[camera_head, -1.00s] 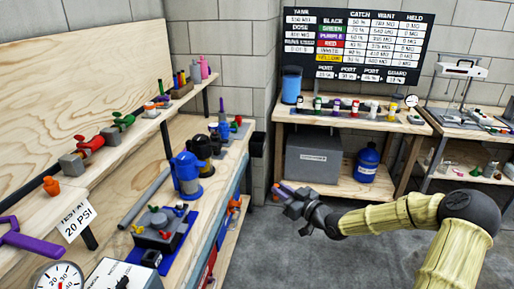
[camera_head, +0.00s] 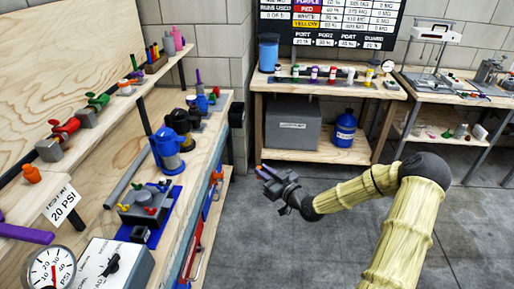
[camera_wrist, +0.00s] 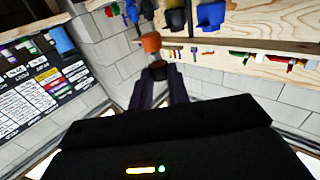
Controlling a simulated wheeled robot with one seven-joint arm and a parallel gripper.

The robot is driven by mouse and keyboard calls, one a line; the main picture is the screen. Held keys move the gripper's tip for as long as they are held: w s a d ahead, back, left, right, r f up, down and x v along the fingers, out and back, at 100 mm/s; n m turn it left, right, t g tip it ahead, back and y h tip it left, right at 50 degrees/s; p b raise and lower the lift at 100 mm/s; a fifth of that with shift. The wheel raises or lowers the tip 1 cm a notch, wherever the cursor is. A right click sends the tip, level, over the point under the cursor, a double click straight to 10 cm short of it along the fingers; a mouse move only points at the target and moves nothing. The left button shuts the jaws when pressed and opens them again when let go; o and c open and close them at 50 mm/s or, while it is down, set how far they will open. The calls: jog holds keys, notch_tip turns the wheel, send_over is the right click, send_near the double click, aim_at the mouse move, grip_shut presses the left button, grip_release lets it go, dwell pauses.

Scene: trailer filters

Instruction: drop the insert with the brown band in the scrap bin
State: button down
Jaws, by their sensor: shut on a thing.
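My gripper (camera_wrist: 165,88) is shut on a small insert (camera_wrist: 151,42) with an orange end and a dark band between the fingertips. The band looks brown-black; its exact colour is hard to tell. In the head view my gripper (camera_head: 268,175) is held out over the floor, right of the left bench, with a small orange tip showing. The insert's lower part is hidden between the fingers. I cannot make out a thing clearly marked as the scrap bin.
The left bench (camera_head: 180,225) carries a blue pump-like unit (camera_head: 167,150) and a control box (camera_head: 112,268). A grey box (camera_head: 293,127) and blue jug (camera_head: 344,130) stand on the back bench's lower shelf. Open grey floor (camera_head: 300,255) lies beneath my arm.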

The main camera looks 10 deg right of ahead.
jog(key=s+f+m+t+h+p, duration=0.2)
jog(key=s+f+m+h+p, duration=0.4)
jog(key=s+f+h, duration=0.3)
jog(key=s+f+p, duration=0.1)
jog(key=s+f, duration=0.2)
jog(key=s, duration=0.1)
jog(key=shift+s+a+f+p, duration=0.2)
jog(key=shift+a+p, duration=0.15)
jog(key=shift+p, duration=0.05)
